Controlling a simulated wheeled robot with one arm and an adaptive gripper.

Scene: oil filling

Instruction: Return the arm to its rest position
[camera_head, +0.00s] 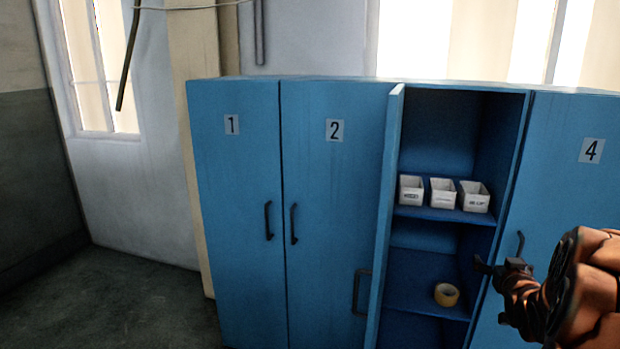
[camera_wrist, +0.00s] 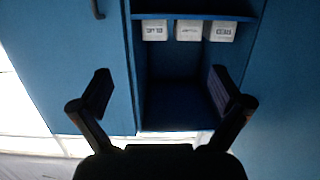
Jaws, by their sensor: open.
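My gripper (camera_head: 485,267) is at the right of the head view, in front of the right edge of the open locker. My orange arm reaches in from the right edge. In the wrist view my gripper (camera_wrist: 160,76) has its two dark fingers spread wide apart, with nothing between them. The open locker compartment (camera_wrist: 170,100) lies beyond the fingers, seen upside down.
The open locker door (camera_head: 389,215) stands out toward me. Three white boxes (camera_head: 443,193) sit on the upper shelf, and a tan tape roll (camera_head: 446,295) lies on the lower shelf. Lockers 1 (camera_head: 240,200), 2 and 4 are shut. Floor (camera_head: 120,300) is clear at left.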

